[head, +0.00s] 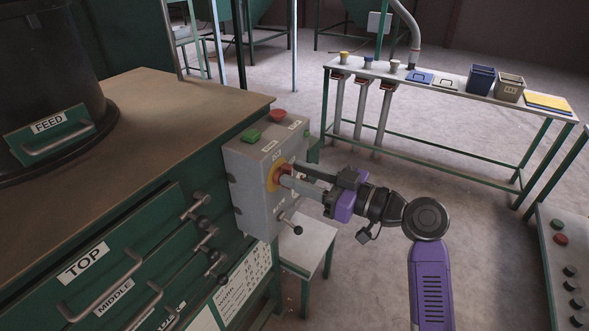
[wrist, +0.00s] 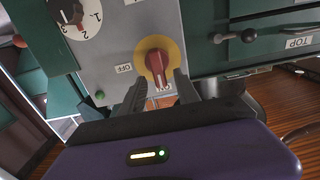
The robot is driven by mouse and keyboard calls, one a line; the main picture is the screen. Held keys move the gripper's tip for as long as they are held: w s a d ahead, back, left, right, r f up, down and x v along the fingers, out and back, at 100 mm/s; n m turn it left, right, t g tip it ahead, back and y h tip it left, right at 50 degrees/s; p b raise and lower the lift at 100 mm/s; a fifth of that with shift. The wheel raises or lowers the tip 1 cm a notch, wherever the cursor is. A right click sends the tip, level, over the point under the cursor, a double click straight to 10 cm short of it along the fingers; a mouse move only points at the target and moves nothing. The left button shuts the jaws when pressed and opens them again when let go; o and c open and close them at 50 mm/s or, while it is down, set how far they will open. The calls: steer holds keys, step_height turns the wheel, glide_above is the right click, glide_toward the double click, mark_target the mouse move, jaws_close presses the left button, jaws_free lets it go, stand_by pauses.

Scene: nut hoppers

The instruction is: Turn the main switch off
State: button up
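The main switch (wrist: 154,63) is a red rotary knob on a yellow round plate, on the front of a grey control box (head: 249,185). In the head view the red knob (head: 282,171) is partly hidden by my fingers. An OFF label (wrist: 124,68) sits left of the knob in the wrist view. Another label below the knob is partly hidden between my fingers. My gripper (head: 289,174) is open, its fingertips at the knob, one to each side. In the wrist view the gripper (wrist: 160,79) shows a gap around the knob's lower part. Contact cannot be told.
The box carries a green button (head: 250,136), a red button (head: 278,115) and a lever with a dark ball (head: 296,229). A numbered dial (wrist: 75,17) is on the same box. Drawers with handles (head: 105,285) stand left. A long bench (head: 440,88) stands behind, beyond open floor.

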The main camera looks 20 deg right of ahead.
steer(key=shift+w+a, duration=0.4)
steer(key=shift+w, duration=0.15)
jaws_close()
